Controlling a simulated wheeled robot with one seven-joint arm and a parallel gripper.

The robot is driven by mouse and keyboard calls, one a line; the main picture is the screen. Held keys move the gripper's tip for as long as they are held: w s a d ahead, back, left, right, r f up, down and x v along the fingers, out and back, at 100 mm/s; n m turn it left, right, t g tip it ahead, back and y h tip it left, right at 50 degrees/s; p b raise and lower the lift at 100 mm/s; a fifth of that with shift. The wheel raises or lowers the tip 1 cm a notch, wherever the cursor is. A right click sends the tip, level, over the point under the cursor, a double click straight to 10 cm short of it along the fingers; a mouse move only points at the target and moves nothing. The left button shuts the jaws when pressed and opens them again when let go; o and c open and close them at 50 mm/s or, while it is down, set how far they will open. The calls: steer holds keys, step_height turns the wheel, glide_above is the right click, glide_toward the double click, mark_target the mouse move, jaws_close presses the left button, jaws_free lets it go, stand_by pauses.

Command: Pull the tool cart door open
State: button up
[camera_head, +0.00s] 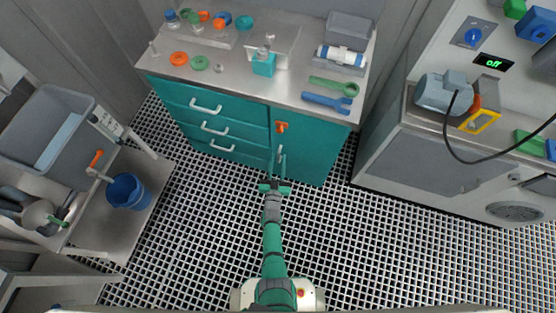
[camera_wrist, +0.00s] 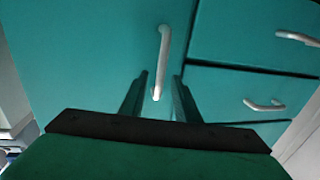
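The teal tool cart (camera_head: 222,129) stands ahead, with drawers on the left and a door (camera_head: 312,150) on the right. The door looks shut. Its upright pale handle (camera_head: 280,153) is near its left edge, below an orange latch (camera_head: 281,127). My gripper (camera_head: 272,185) is low in front of the handle. In the wrist view the door (camera_wrist: 85,55) fills the left, and the handle (camera_wrist: 161,62) runs down towards the gap between my two dark fingers (camera_wrist: 159,98). The fingers are apart, and I cannot tell whether they touch the handle.
The cart top (camera_head: 235,78) carries wrenches, a filter unit and small rings. A steel bench (camera_head: 425,165) with a pump stands close on the right. A trolley with a grey tub and blue bucket (camera_head: 126,191) is on the left. The grating floor (camera_head: 380,250) is clear.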

steer(key=shift+w, duration=0.25)
jaws_close()
